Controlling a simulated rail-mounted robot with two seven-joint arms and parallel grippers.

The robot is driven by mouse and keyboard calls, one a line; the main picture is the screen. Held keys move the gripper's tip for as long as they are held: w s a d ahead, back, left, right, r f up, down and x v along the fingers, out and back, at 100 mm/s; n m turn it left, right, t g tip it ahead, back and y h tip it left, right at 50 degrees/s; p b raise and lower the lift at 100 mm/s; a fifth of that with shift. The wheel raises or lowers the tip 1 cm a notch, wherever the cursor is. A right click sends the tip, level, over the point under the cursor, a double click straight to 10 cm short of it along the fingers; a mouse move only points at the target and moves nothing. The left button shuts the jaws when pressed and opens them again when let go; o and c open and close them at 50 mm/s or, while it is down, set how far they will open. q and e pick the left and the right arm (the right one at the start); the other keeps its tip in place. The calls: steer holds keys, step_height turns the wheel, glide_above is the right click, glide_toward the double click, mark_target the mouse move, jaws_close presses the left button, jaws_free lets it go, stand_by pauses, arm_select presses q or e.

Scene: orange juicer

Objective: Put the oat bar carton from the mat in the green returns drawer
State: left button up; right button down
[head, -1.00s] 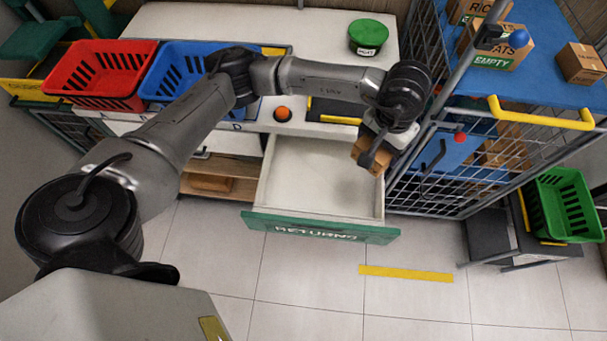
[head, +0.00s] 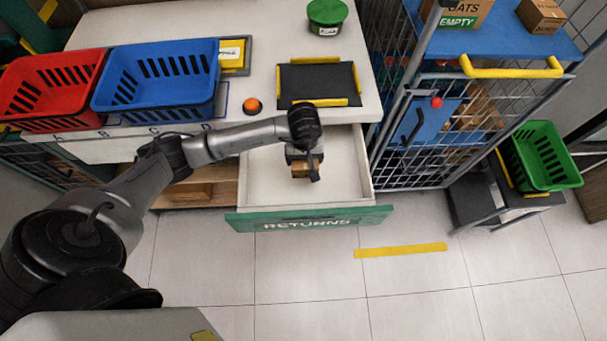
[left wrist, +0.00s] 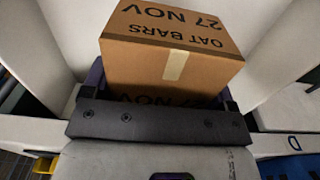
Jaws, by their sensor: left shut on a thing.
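The oat bar carton (left wrist: 170,60) is a brown box marked "OAT BARS 27 NOV" in the left wrist view. My left gripper (head: 308,170) is shut on it, and a small part of the carton (head: 300,169) shows below the gripper in the head view. The green-fronted returns drawer (head: 255,222) is pulled open, with a pale, otherwise empty inside. How high the carton is above the drawer floor is hard to tell. The dark mat (head: 318,84) on the counter is empty. My right gripper is not in view.
A red basket (head: 45,90) and a blue basket (head: 155,80) stand on the counter's left. An orange button (head: 252,105) and a green-lidded tub (head: 326,17) are on it too. A wire cage cart (head: 425,150) stands right of the drawer, with a green basket (head: 545,155) beyond.

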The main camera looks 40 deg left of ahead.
arm_select(q)
step_height(320, 180, down, 7)
steer(key=shift+r+b, duration=0.2)
steer(key=shift+b, duration=0.2)
steer(key=shift+f, duration=1.5)
steer(key=shift+b, duration=0.35)
steer(key=shift+f, duration=0.2)
steer(key=o, duration=0.9)
steer(key=shift+r, duration=0.1)
steer(key=shift+a+r, duration=0.1)
steer(key=shift+r, duration=0.35)
step_height(320, 180, up, 11)
steer(key=shift+r+p, duration=0.2)
steer(key=shift+p, duration=0.75)
